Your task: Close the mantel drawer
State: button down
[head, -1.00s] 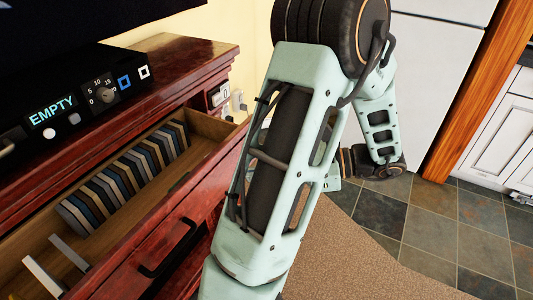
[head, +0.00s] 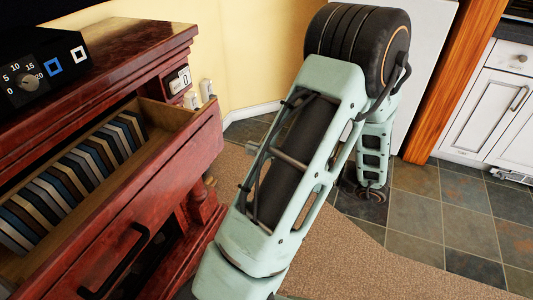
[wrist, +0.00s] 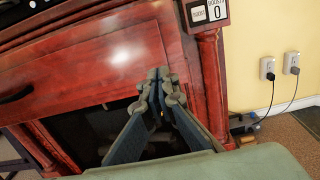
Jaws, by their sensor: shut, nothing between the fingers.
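The mantel drawer (head: 150,205) is pulled out from the dark red wooden mantel (head: 120,45). A row of upright dark, blue and tan slabs, like books or cases, stands inside it. The drawer front has a black bar handle (head: 128,262). In the wrist view, a red panel with a dark handle (wrist: 16,94), seemingly the drawer front, is at upper left. My gripper (wrist: 160,78) is shut and empty, in front of the mantel near its right post; I cannot tell whether it touches the wood. The head view shows my arm right of the drawer, with the fingertips hidden.
A black device (head: 45,70) with a dial sits on the mantel top. A small counter reading 0 (wrist: 209,12) is on the mantel's right side. Wall outlets with plugs (wrist: 267,68) are to the right. Carpet (head: 350,255) and tiled floor (head: 430,215) lie open at right.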

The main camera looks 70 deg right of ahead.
jog(key=w, duration=0.3)
jog(key=w+b, duration=0.1)
jog(key=w, duration=0.4)
jog(key=shift+w+d+b, duration=0.25)
jog(key=shift+w+b, duration=0.15)
jog(key=p, duration=0.3)
send_near(141, 115)
jog(key=w+d+f, duration=0.1)
jog(key=w, duration=0.3)
jog(key=w+d, duration=0.1)
jog(key=w, duration=0.3)
jog(key=w+d+f, duration=0.1)
jog(key=w, duration=0.3)
jog(key=shift+w+f, duration=0.35)
jog(key=shift+w, duration=0.1)
jog(key=shift+r, duration=0.15)
jog(key=shift+d, duration=0.1)
